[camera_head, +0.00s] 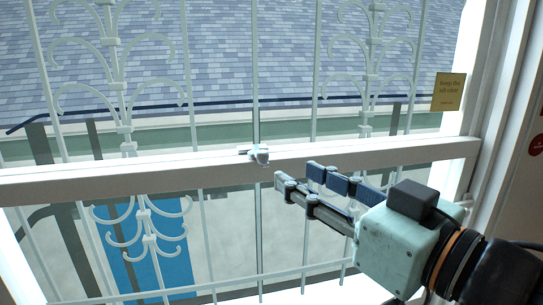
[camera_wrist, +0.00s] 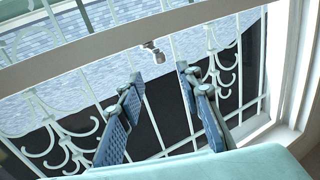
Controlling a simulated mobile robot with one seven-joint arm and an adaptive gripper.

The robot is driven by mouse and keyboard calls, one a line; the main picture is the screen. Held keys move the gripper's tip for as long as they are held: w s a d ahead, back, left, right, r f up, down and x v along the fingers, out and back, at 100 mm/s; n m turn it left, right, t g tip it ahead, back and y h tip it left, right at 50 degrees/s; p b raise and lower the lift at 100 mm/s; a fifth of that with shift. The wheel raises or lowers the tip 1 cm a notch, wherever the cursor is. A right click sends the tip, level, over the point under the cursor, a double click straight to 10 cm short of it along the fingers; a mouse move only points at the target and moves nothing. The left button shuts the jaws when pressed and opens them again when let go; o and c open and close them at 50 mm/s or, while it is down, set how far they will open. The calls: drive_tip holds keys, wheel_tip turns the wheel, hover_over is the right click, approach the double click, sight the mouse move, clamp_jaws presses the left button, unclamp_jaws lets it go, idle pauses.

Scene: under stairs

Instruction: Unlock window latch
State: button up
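The window latch (camera_head: 260,154) is a small light-grey metal piece on the white horizontal window rail (camera_head: 100,178), near the middle of the head view. In the wrist view the latch (camera_wrist: 155,51) hangs at the lower edge of the rail, ahead of the fingers. My gripper (camera_head: 294,175) is in front of the window, just right of and slightly below the latch in the head view. In the wrist view my gripper (camera_wrist: 156,80) has its two blue-padded fingers apart with nothing between them. No contact with the latch shows.
White ornamental bars (camera_head: 118,70) stand beyond the window. A yellow sign (camera_head: 448,92) is at the right side of the frame. The white right window jamb (camera_head: 490,100) stands close to my arm. A grey shingled roof (camera_head: 220,50) is outside.

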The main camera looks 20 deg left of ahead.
sight(267, 159)
drive_tip(key=shift+b+x, duration=0.4)
drive_tip(key=shift+x, duration=4.95)
drive_tip(key=shift+d, duration=0.1)
drive_tip(key=shift+c, duration=0.7)
